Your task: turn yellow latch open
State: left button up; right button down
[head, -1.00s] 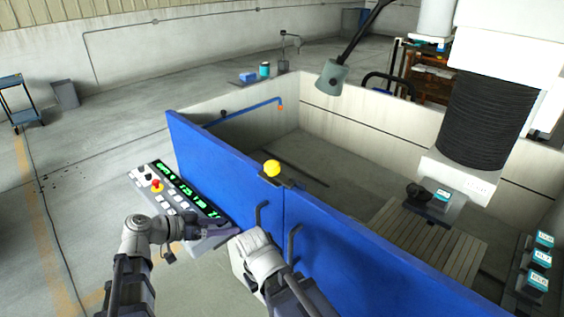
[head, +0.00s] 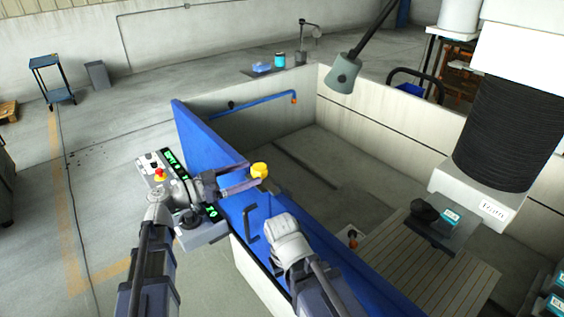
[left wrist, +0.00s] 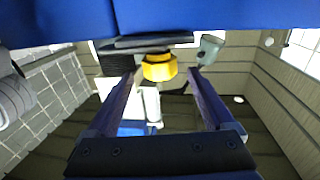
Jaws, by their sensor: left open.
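The yellow latch (head: 259,170) is a small knob on a dark mount at the top edge of the blue door panels (head: 184,137). My left gripper (head: 252,177) is open and reaches in from the left, its fingertips close to the latch. In the left wrist view the latch (left wrist: 160,68) shows between the two spread purple fingers (left wrist: 160,77), near their tips. I cannot tell if a finger touches it. My right arm's pale wrist (head: 286,243) is over the blue panels; its fingers are hidden.
The control panel (head: 201,232) with green displays and a red button is under my left arm. Dark door handles (head: 249,223) stick out near my right wrist. Behind the panels is the open tank with a slatted table (head: 415,275). A lamp (head: 344,73) hangs over its far wall.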

aim_at(270, 177)
pick_arm(q)
jog(key=shift+x, duration=3.85)
grip_shut()
